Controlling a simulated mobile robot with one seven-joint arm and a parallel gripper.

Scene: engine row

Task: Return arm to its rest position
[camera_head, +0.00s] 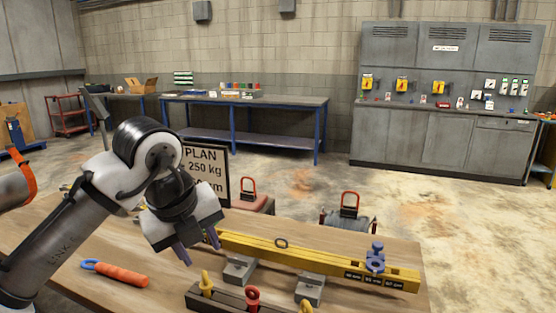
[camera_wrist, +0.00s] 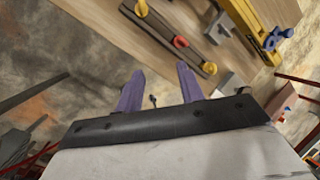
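My arm reaches in from the left in the head view, bent at the elbow. My gripper (camera_head: 198,248) points down over the wooden table (camera_head: 150,240). Its two purple fingers stand apart, with nothing held between them; they also show apart in the wrist view (camera_wrist: 159,86). A yellow beam (camera_head: 300,257) with a dark ring and a blue clamp-like piece (camera_head: 375,258) lies on grey blocks to the right of the gripper. The wrist view shows the table edge and floor beyond the fingers.
A dark rail (camera_head: 228,300) with yellow and red eye bolts lies at the table front. An orange-handled tool (camera_head: 120,273) lies at left. A sign reading PLAN (camera_head: 205,165) stands behind the arm. Red-handled weights (camera_head: 349,215) stand behind the table. Open floor lies beyond.

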